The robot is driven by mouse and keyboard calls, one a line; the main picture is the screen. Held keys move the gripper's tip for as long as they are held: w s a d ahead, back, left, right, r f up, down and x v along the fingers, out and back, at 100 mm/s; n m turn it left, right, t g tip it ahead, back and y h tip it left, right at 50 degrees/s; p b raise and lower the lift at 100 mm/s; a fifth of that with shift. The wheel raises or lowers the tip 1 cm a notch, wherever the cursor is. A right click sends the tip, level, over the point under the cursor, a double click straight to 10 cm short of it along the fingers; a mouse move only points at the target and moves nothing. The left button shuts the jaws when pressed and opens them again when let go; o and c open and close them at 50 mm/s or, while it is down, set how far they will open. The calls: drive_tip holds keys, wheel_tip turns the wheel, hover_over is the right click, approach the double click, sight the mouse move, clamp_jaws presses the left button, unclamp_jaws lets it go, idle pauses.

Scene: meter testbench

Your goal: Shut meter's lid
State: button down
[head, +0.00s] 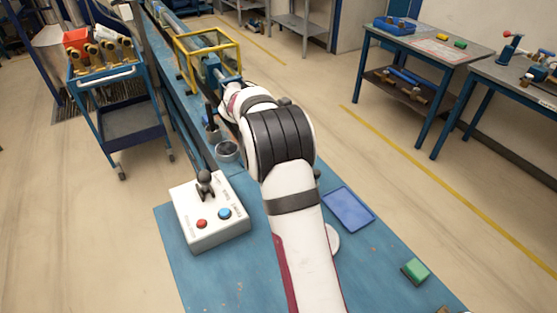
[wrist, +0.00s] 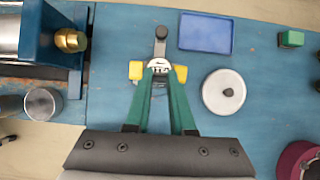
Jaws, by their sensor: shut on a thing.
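In the wrist view the water meter (wrist: 158,84) lies between my fingers, with a brass-yellow fitting showing on each side and a pale face in the middle. Its grey lid (wrist: 160,33) stands out beyond the face toward the top of the picture, apparently swung open. My gripper (wrist: 159,68) has two green fingers that converge on the meter's body between the fittings and are shut on it. The fingers hide part of the body. In the head view my arm hides the meter and gripper.
A blue tray (wrist: 206,33), a white round disc with a dark knob (wrist: 223,93) and a green block (wrist: 291,39) lie to the right. The bench rig (wrist: 40,40) stands at left. A control box (head: 208,212) stands on the blue bench (head: 175,270).

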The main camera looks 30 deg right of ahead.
drive_tip(key=d+y, duration=0.3)
drive_tip(key=shift+f+y, duration=0.25)
drive_tip(key=shift+y, duration=0.05)
drive_tip(key=shift+d+f+y, duration=0.35)
drive_tip(key=shift+d+y, duration=0.2)
drive_tip(key=shift+y, duration=0.45)
drive_tip(key=shift+d+f+y, duration=0.35)
drive_tip(key=shift+d+y, duration=0.15)
drive_tip(key=shift+y, duration=0.5)
drive_tip(key=shift+d, duration=0.1)
